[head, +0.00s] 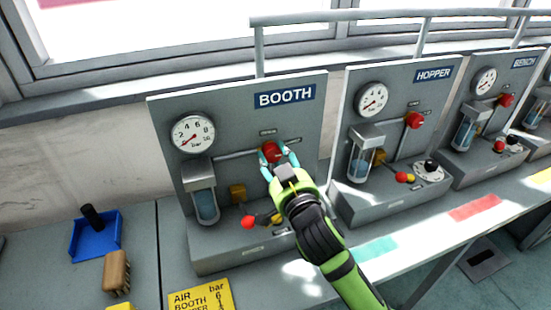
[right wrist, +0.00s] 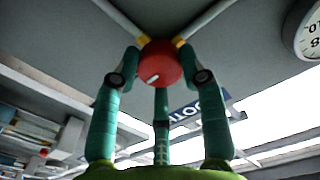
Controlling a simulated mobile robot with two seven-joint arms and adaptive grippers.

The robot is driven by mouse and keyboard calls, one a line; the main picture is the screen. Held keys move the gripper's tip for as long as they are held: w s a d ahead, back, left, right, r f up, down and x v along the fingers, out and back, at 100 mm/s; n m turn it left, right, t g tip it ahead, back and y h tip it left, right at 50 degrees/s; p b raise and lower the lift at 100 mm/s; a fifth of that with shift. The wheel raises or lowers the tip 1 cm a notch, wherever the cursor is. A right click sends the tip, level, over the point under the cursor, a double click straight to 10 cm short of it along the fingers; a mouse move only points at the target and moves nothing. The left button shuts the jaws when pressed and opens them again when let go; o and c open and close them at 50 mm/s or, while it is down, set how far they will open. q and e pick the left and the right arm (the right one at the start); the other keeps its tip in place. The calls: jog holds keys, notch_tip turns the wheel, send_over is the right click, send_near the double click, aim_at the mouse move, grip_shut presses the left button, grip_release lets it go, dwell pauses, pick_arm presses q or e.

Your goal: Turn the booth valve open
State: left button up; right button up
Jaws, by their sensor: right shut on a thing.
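The BOOTH panel (head: 305,122) stands upright, with a blue name plate (head: 285,95), a round gauge (head: 193,134) and a red valve knob (head: 270,151) on its front. My right gripper (head: 277,158) reaches in from below, with its teal fingertips on both sides of this knob. In the right wrist view the red knob (right wrist: 160,63) sits between the gripper's teal fingers (right wrist: 160,78), which are shut on it. A short white mark shows on the knob's face. My left gripper is not in view.
The HOPPER panel (head: 395,95) and BENCH panel (head: 515,85) stand to the right. A blue tray (head: 84,245), wooden brush (head: 116,270) and yellow card (head: 203,297) lie at lower left.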

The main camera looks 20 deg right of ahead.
jog(key=shift+f, duration=0.1)
jog(key=n+p, duration=0.2)
jog(key=n, duration=0.1)
jog(key=shift+n+p, duration=0.3)
jog(key=n+p, duration=0.3)
jog(key=n, duration=0.2)
jog(key=n+p, duration=0.2)
jog(key=n, duration=0.3)
jog(key=shift+n+p, duration=0.8)
jog(key=shift+n, duration=1.3)
jog(key=o, duration=1.1)
jog(key=shift+d, duration=0.1)
jog(key=shift+o, duration=0.2)
jog(key=s, duration=1.2)
jog(key=shift+d, duration=0.2)
